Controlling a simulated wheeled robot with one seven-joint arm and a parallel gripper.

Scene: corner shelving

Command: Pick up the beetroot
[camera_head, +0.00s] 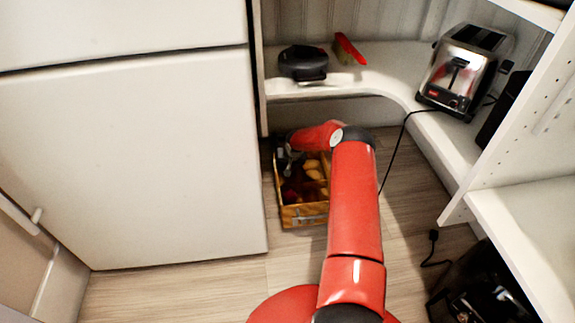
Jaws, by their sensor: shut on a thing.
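A wooden crate (304,213) stands on the floor under the corner shelf, with produce inside. Dark red, round shapes that look like beetroot (291,194) show at its left side, small and blurred. My red arm reaches across the middle of the view to the crate. My gripper (287,168) points down at the crate's left part, just above the dark red shapes. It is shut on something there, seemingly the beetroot. The fingertips and the held thing are too small and dark to make out clearly.
Yellow-brown produce (313,170) lies in the crate's right part. A white cabinet (130,160) stands close on the left. The low shelf (385,75) above holds a black pan (303,63), a red-and-green item (347,48) and a toaster (462,70). Its cord hangs right of my arm.

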